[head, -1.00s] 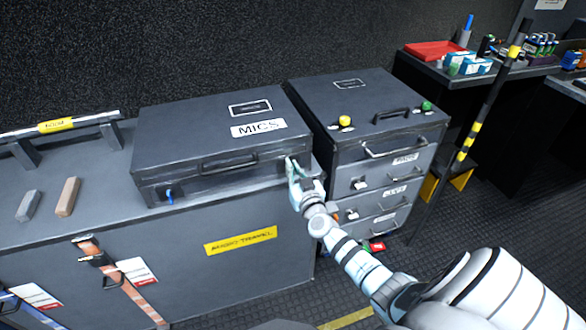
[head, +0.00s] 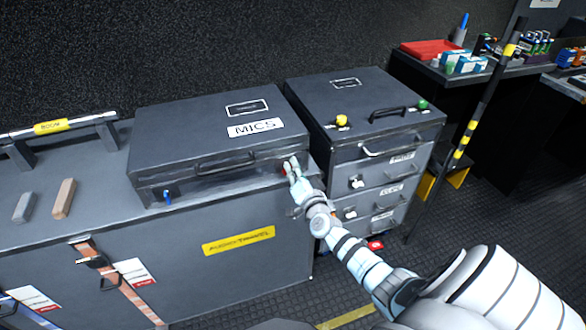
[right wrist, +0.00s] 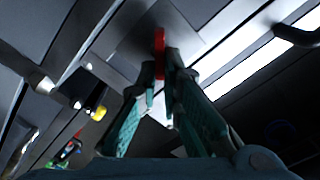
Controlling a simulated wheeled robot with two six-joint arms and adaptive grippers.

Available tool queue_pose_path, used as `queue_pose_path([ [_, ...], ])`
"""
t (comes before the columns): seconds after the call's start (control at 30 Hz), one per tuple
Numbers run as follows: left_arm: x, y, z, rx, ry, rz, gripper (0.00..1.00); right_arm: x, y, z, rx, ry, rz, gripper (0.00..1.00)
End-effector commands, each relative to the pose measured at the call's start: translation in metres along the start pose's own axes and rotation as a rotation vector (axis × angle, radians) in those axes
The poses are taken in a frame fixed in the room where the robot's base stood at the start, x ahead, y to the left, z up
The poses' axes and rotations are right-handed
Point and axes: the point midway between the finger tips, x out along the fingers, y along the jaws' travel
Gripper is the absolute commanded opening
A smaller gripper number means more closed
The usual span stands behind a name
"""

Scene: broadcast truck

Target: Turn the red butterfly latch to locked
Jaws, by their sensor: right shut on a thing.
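The red butterfly latch (right wrist: 159,44) shows in the right wrist view as a narrow red tab on the front of the dark MICS case. My right gripper (right wrist: 163,80) is shut on it, with the fingertips at the tab's near end. In the head view my right gripper (head: 291,168) is at the right end of the case front, and it mostly hides the latch there. The MICS case (head: 190,145) lies closed on the grey chest. A blue latch (head: 168,196) is at the left end of its front. My left gripper is not in view.
A drawer cabinet (head: 375,97) with yellow and green knobs and protruding handles stands close to the right of the case. Two small blocks lie on the chest top (head: 95,195) at left. A striped pole (head: 468,130) leans farther right.

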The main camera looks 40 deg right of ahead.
Motion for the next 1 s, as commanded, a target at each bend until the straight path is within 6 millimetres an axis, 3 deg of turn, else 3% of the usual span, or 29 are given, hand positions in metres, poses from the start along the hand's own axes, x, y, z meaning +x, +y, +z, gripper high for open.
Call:
queue_pose_path([
  [0.6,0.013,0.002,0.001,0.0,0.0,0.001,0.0,0.001,0.009,0.001,0.562,0.005,-0.006,0.0],
  [1.0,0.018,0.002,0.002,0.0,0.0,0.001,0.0,0.001,0.011,0.004,0.769,0.004,-0.005,0.0],
])
